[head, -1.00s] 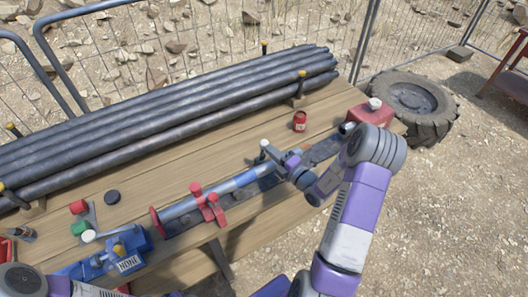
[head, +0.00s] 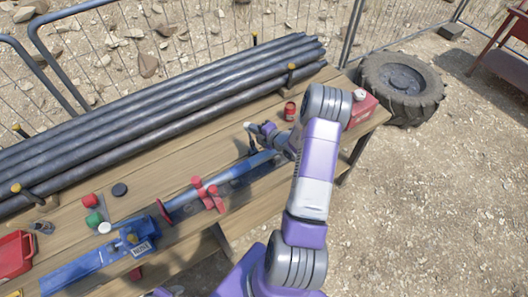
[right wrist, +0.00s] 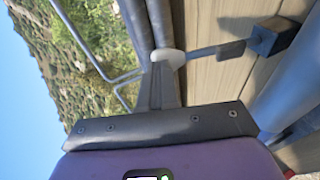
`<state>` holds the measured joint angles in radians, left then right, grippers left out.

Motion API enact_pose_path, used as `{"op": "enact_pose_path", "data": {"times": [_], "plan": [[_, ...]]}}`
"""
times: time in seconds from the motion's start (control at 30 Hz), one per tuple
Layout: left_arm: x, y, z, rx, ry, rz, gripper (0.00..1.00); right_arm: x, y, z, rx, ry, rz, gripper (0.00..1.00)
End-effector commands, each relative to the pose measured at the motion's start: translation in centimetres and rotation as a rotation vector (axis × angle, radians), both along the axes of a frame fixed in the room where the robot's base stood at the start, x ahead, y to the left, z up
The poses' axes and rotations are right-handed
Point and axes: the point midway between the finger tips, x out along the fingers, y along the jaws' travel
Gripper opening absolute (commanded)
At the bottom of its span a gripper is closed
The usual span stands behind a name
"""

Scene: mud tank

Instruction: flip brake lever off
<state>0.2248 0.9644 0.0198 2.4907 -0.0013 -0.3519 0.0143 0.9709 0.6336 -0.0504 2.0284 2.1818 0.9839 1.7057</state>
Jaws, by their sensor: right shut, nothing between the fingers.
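The brake lever shows in the right wrist view as a grey rod with a pale rounded knob (right wrist: 168,57) at its end, running to a dark block (right wrist: 272,38). In the head view the lever (head: 251,147) is a small dark upright part at the far end of the blue machine (head: 228,187), partly hidden by my gripper. My right gripper (head: 250,127) is shut and empty, its tips at the knob's level. In the right wrist view its closed fingers (right wrist: 160,78) overlap the knob; I cannot tell whether they touch. My left gripper is not in view.
Long dark pipes (head: 170,110) lie along the back of the wooden table (head: 150,180). A red can (head: 290,110) and red jerrycan (head: 362,108) stand near its right end. A tyre (head: 402,85) lies beyond the table.

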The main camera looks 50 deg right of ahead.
Motion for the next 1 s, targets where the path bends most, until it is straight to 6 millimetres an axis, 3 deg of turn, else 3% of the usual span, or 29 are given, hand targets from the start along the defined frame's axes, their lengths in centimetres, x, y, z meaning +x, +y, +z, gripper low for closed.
{"op": "enact_pose_path", "data": {"times": [0.7, 1.0], "plan": [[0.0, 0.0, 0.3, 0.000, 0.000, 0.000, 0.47, 0.6, -0.3, 0.4, -0.004, -0.011, -0.001, 0.00], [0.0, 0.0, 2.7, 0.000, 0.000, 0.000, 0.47, -1.7, 0.8, 2.5, -0.002, -0.004, 0.011, 0.00]]}}
